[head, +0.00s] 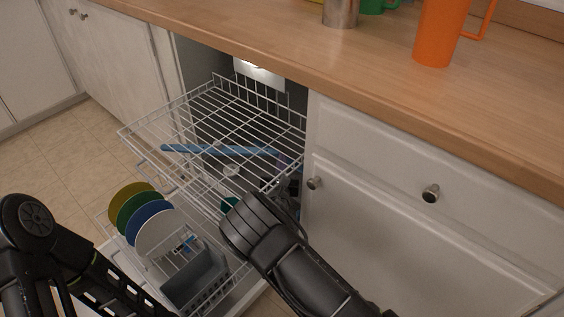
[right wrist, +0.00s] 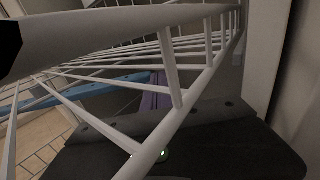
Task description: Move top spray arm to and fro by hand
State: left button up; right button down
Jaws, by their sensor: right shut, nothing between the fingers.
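The top spray arm (head: 220,150) is a long blue bar beneath the pulled-out upper rack (head: 215,112) of the open dishwasher. In the right wrist view the blue spray arm (right wrist: 110,82) shows behind the white rack wires, with a purple piece (right wrist: 155,97) near its right part. My right gripper (head: 293,187) is shut and empty, low at the right side of the rack and close to the spray arm's right end. Rack wires partly hide its fingers, and I cannot tell whether they touch the spray arm. My left arm shows at the left edge, but its gripper is out of view.
The lower rack holds several plates (head: 158,232) and a grey basket (head: 195,280). A white cabinet (head: 400,215) stands close on the right. The wooden countertop (head: 380,75) above carries an orange pitcher (head: 440,32) and a metal cup (head: 340,12). Floor is clear at left.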

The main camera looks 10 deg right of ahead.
jog(key=p+v, duration=0.2)
jog(key=v, duration=0.6)
dwell(0.4)
